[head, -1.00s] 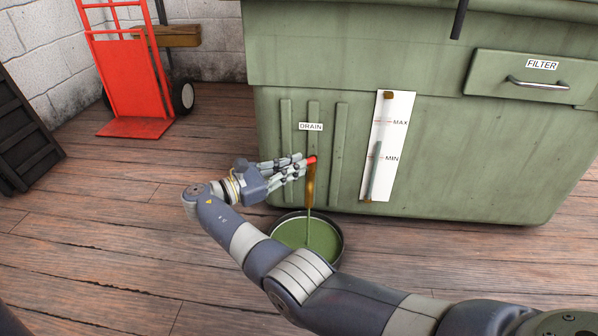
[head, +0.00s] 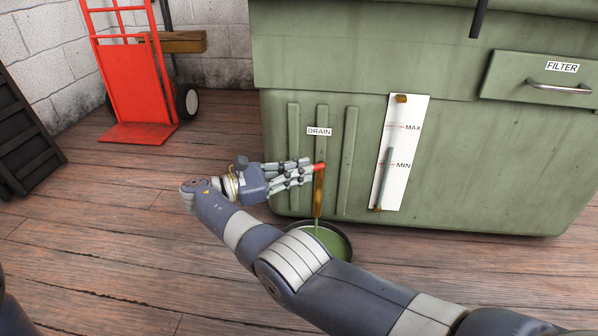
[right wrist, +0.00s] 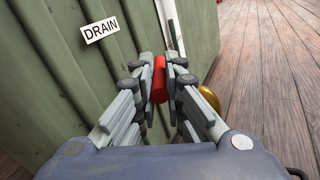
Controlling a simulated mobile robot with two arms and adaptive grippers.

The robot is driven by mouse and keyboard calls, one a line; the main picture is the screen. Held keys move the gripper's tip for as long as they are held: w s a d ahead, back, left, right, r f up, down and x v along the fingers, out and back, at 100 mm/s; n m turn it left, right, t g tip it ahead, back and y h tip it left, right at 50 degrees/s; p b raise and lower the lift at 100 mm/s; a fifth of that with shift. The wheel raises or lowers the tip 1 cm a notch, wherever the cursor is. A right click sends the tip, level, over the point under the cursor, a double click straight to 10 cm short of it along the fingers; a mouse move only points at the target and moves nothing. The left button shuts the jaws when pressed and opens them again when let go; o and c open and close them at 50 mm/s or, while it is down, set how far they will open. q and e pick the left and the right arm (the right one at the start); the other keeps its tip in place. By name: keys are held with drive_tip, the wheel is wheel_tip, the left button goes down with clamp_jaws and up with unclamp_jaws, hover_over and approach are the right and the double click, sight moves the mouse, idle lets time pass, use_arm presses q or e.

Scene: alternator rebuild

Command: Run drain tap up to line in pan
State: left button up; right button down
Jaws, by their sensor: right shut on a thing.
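My right gripper (head: 312,168) is shut on the red drain tap handle (head: 320,167), below the DRAIN label on the green tank. The red handle (right wrist: 159,80) sits between the fingers in the right wrist view. A brass spout (head: 318,195) hangs below the handle, with a thin green stream (head: 317,225) running from it into the pan. The round dark pan (head: 349,243) stands on the floor and holds green liquid (head: 331,239). My right arm hides the pan's near left part. I cannot make out a line in the pan. My left gripper is not in view.
The green tank (head: 465,165) fills the right side. Its sight gauge (head: 396,150) shows a column above MIN and below MAX. A FILTER drawer (head: 545,85) is at upper right. A red hand truck (head: 132,85) stands at back left.

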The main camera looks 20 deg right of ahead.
drive_tip(key=c, duration=1.6)
unclamp_jaws()
drive_tip(key=shift+d+f, duration=0.1)
wheel_tip(320, 180, up, 10)
